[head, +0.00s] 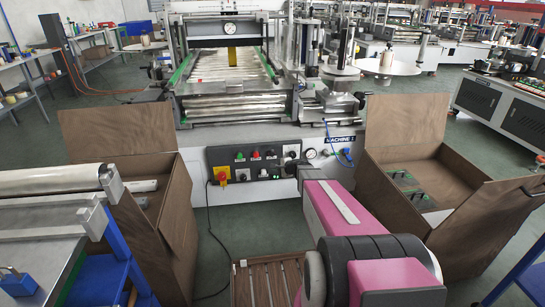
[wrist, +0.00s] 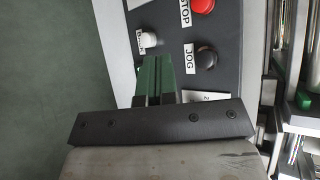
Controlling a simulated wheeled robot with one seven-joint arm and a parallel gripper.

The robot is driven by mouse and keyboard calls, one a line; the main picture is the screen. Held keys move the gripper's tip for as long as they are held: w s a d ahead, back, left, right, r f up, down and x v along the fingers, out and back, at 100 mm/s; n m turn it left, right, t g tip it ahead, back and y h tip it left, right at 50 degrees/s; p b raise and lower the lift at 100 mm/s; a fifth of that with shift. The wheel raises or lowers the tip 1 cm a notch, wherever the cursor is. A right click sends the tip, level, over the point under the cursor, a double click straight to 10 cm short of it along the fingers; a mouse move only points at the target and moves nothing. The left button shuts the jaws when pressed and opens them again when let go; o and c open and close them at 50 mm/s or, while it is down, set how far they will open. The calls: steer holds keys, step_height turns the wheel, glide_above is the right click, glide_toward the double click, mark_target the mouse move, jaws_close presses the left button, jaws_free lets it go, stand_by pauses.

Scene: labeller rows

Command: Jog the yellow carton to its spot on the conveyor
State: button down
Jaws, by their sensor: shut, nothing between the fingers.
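The yellow carton (head: 232,54) stands on the conveyor (head: 222,82) of the machine marked MACHINE 1, toward its far end under a crossbar with a round gauge. Its spot mark cannot be made out. The control panel (head: 258,160) is on the machine's front. In the wrist view my gripper (wrist: 153,66) has its green fingers shut and empty, pointing at the panel. A white button (wrist: 149,40) is just beyond the fingertips. The black button labelled JOG (wrist: 206,58) is to their right, and the red STOP button (wrist: 202,5) is farther up. Contact cannot be told.
Open brown boxes stand left (head: 130,210) and right (head: 430,190) of the panel. A yellow and red emergency switch (head: 219,175) is at the panel's left end. A roller table (head: 50,225) is at the near left. A slatted crate (head: 268,282) lies on the floor below.

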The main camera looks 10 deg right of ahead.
mark_target(272, 154)
steer(key=shift+w, duration=0.15)
steer(key=w, duration=0.8)
steer(key=shift+w, duration=0.25)
steer(key=shift+w, duration=0.15)
stand_by(1.9)
steer(key=shift+w, duration=0.3)
